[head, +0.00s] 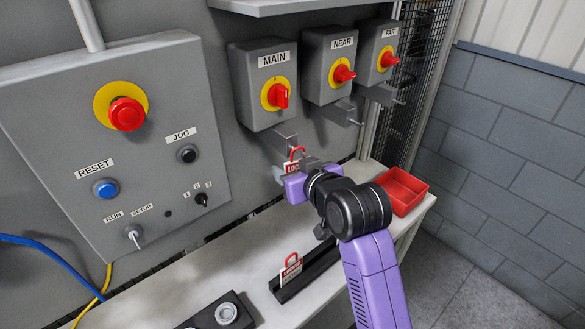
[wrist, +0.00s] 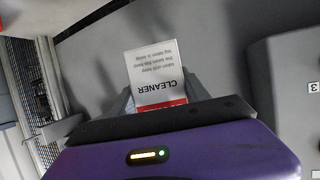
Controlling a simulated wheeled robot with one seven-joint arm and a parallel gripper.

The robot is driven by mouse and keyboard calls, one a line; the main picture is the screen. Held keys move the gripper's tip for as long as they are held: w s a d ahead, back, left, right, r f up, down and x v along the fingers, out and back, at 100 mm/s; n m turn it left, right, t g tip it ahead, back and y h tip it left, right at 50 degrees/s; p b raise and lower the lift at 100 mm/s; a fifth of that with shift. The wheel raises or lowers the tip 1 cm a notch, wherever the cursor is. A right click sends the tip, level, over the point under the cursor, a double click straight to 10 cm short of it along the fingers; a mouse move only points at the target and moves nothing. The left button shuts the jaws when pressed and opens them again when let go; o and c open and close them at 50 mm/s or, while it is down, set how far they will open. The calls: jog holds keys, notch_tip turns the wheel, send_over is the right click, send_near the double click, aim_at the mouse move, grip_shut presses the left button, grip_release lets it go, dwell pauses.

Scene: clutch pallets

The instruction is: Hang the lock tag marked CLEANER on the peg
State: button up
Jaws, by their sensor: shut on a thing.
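The lock tag marked CLEANER (wrist: 158,72) is upside down in the wrist view, with a white face and a red band. My gripper (head: 288,170) is shut on it. In the head view the held tag (head: 291,167) shows its red loop upward, just below the MAIN switch box (head: 262,110). A grey bracket (head: 285,137) juts out under that box, close to the loop. The loop seems not to be on a peg, but I cannot tell the gap. Metal pegs also stick out under the NEAR box (head: 355,122) and the FAR box (head: 398,101).
A second red-and-white tag (head: 290,268) stands in a black rack (head: 312,272) on the pale bench (head: 240,262). A red bin (head: 405,187) sits at the bench's right end. A button panel (head: 70,160) fills the left. Blue and yellow cables hang at lower left.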

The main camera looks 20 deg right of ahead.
jog(key=o, duration=1.4)
jog(key=b+v, duration=0.1)
jog(key=v, duration=0.7)
jog(key=r+t, duration=0.1)
jog(key=r, duration=0.1)
jog(key=r+t, duration=0.1)
jog(key=w+r+t, duration=0.1)
jog(key=r, duration=0.1)
jog(key=shift+d+r+h, duration=0.2)
jog(key=shift+r+h, duration=0.1)
jog(key=shift+m+g, duration=0.3)
jog(key=shift+g, duration=0.5)
jog(key=s+f, duration=0.6)
jog(key=s, duration=0.7)
jog(key=s+f+b, duration=0.1)
jog(key=s+f, duration=0.6)
jog(key=s, duration=0.6)
jog(key=s+f, duration=0.7)
jog(key=s, duration=0.7)
jog(key=shift+a+f+b, duration=0.15)
jog(key=shift+a+b, duration=0.15)
